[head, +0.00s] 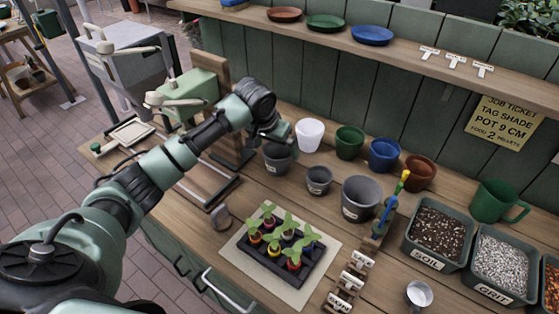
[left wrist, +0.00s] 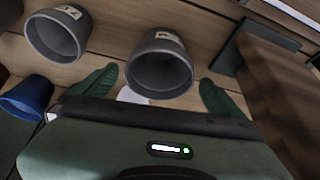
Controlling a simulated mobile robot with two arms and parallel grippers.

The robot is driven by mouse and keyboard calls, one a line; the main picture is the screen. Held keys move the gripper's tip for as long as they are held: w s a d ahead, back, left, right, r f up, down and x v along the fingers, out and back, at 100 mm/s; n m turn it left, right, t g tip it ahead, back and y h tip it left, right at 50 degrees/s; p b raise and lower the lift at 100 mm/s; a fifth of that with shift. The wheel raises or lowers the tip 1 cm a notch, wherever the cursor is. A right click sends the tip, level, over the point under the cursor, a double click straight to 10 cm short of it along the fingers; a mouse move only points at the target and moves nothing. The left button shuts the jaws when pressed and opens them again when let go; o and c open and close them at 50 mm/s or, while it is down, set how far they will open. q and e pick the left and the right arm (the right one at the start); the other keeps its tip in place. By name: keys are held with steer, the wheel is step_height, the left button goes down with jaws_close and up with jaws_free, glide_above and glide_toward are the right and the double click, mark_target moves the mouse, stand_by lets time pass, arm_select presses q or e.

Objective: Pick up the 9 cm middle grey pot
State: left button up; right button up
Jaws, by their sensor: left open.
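Three grey pots stand in a row on the wooden bench: a left one of medium size (head: 279,163), a small one in the centre (head: 319,181) and a large one on the right (head: 361,200). Their labels are too small to read. My left gripper (head: 276,135) is open and empty just above and behind the left grey pot, hiding part of its rim. In the left wrist view that pot (left wrist: 160,72) lies ahead between the spread green fingers, apart from them as far as I can tell. Another grey pot (left wrist: 57,36) is beside it. My right gripper is out of view.
White (head: 309,134), green (head: 349,142), blue (head: 384,154) and terracotta (head: 420,172) pots stand close behind the grey ones. A seedling tray (head: 268,266) is in front. Soil (head: 411,249) and grit (head: 474,276) bins stand right. A green press (head: 190,86) is left.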

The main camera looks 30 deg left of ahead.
mark_target(279, 153)
arm_select(q)
steer(key=shift+w+f+p, duration=0.2)
steer(key=shift+f+p, duration=0.15)
steer(key=shift+f, duration=0.3)
steer(key=x, duration=0.4)
steer(key=shift+w+f+p, duration=0.1)
steer(key=shift+w+p, duration=0.1)
steer(key=shift+p, duration=0.15)
steer(key=c, duration=1.3)
